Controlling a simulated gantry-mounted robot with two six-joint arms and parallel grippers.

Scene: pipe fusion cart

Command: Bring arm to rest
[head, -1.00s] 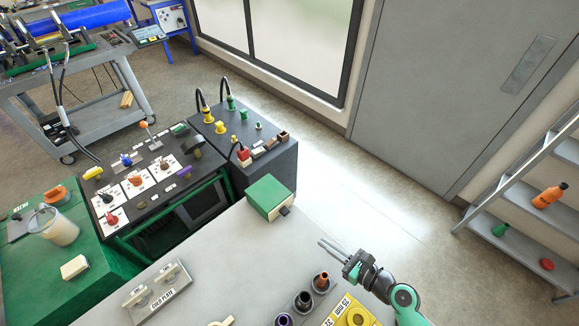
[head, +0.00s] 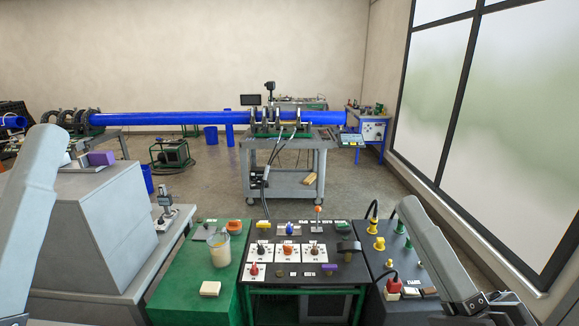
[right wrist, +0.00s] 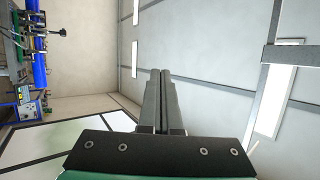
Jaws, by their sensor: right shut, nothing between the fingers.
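My right arm (head: 436,254) comes in at the lower right of the head view, as a pale grey link slanting down to the right edge. My right gripper (right wrist: 160,76) shows clearly in the right wrist view, its two grey fingers pressed together with nothing between them. Its tips point into open air, with the ceiling behind them. My left arm (head: 32,215) stands as a pale link along the left edge of the head view. My left gripper lies outside the frames.
Below is the control panel (head: 298,227) with switches and knobs, between a green cabinet (head: 192,285) holding a beaker (head: 219,251) and a dark box with plugs (head: 392,257). A grey cart (head: 283,182) carries the blue pipe (head: 180,118) behind. Windows (head: 470,130) are at right.

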